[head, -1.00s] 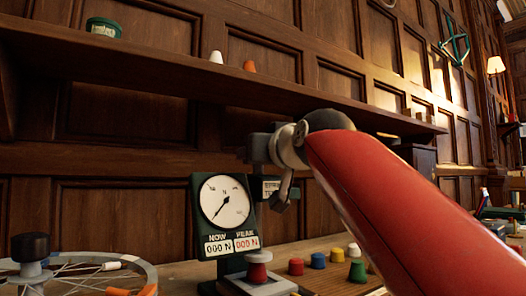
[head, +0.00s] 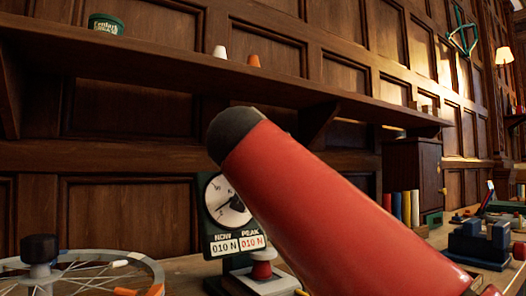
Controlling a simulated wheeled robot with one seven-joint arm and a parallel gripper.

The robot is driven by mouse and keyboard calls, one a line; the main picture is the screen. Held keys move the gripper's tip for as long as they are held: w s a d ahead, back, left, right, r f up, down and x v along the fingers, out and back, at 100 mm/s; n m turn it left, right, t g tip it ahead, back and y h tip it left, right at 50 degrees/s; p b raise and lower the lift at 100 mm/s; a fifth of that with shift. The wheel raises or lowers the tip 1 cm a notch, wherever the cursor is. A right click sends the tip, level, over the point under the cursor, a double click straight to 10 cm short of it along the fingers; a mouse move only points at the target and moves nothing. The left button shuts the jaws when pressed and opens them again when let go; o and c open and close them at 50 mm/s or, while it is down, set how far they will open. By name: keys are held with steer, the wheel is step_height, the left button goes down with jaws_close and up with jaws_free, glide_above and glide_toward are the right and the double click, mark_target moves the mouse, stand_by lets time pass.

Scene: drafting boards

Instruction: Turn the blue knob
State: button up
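The blue knob does not show; my red arm link (head: 320,205) covers the middle of the bench where several small coloured pieces stood earlier. My gripper is not in view; only the red link and its dark rounded end show. A force gauge (head: 215,218) with a dial stands on the bench, partly behind my arm, and both its NOW and PEAK displays read 010 N. A red knob-like piece (head: 263,268) on a pale base stands in front of the gauge.
A spoked wheel (head: 150,275) with a black-topped post (head: 38,250) lies at the lower left. A dark blue block-like device (head: 480,243) sits at the right. Coloured upright cylinders (head: 405,207) stand behind my arm. A shelf (head: 150,62) with small cups runs along the wall.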

steer(key=shift+f+h, duration=0.15)
steer(key=shift+h, duration=0.25)
steer(key=o, duration=1)
steer(key=s+a+b, duration=0.1)
steer(key=s, duration=0.6)
steer(key=shift+s, duration=0.35)
steer(key=shift+a, duration=0.1)
